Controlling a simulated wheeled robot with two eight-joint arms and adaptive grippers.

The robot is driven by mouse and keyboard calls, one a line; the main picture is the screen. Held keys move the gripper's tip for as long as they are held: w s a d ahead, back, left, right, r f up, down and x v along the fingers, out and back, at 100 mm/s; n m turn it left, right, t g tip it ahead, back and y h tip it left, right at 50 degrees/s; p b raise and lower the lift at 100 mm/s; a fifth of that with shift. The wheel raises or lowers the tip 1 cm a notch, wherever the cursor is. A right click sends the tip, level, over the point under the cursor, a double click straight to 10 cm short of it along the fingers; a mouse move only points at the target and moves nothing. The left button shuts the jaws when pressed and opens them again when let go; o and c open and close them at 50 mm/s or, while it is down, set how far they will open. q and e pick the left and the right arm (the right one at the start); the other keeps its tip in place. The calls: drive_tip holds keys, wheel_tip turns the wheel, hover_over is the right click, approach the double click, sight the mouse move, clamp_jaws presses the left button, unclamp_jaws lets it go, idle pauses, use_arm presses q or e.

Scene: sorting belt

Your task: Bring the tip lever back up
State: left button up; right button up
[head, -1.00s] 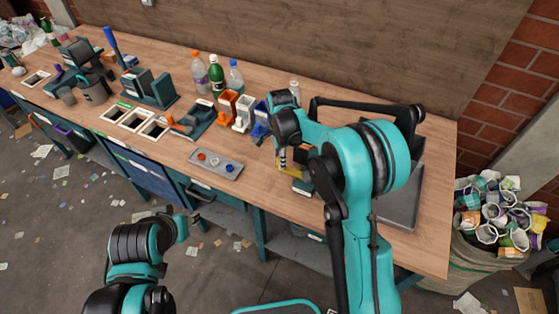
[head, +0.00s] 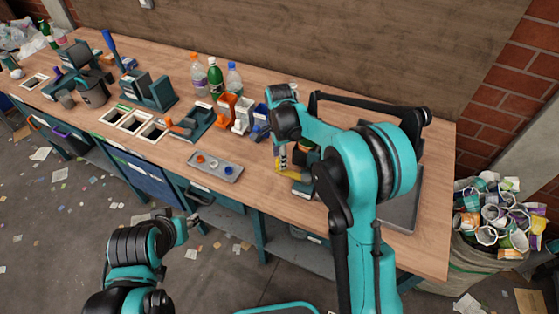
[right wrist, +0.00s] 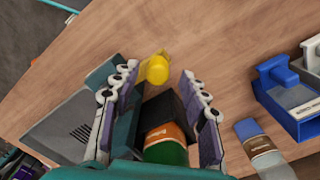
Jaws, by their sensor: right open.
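The yellow tip lever (head: 288,168) lies low beside a small dark tipping station at the right part of the bench. My right gripper (right wrist: 157,76) is open, with a finger on each side of the lever's line; contact is not clear. A dark cradle (right wrist: 160,108) and a green bottle with an orange label (right wrist: 169,148) show below, between the fingers. My left gripper (head: 194,212) is small and dark in front of the bench; its jaws cannot be made out.
A blue bin (right wrist: 296,98) and a capped bottle (right wrist: 262,152) stand to the right in the wrist view. Several bottles and coloured bins stand behind the grey tray with coloured buttons (head: 216,167). A grey panel (head: 399,210) lies right of my right arm.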

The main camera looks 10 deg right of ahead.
wheel_tip(320, 180, up, 10)
drive_tip(key=shift+f, duration=0.15)
idle(0.3)
drive_tip(key=s+d+r+n+t, duration=0.2)
drive_tip(key=s+n, duration=0.2)
drive_tip(key=s, duration=0.2)
drive_tip(key=s+d+r+n+t, duration=0.1)
drive_tip(key=s+d+r+n, duration=0.2)
drive_tip(key=s, duration=0.3)
drive_tip(key=s+d+f+n+t, duration=0.1)
drive_tip(key=s+f+n+t, duration=0.1)
drive_tip(key=s+n, duration=0.2)
drive_tip(key=s+d+f+n+t+b, duration=0.1)
drive_tip(key=s+d+f+n+t, duration=0.1)
drive_tip(key=s+n, duration=0.3)
drive_tip(key=s+f, duration=0.1)
drive_tip(key=s, duration=0.2)
drive_tip(key=shift+s, duration=0.4)
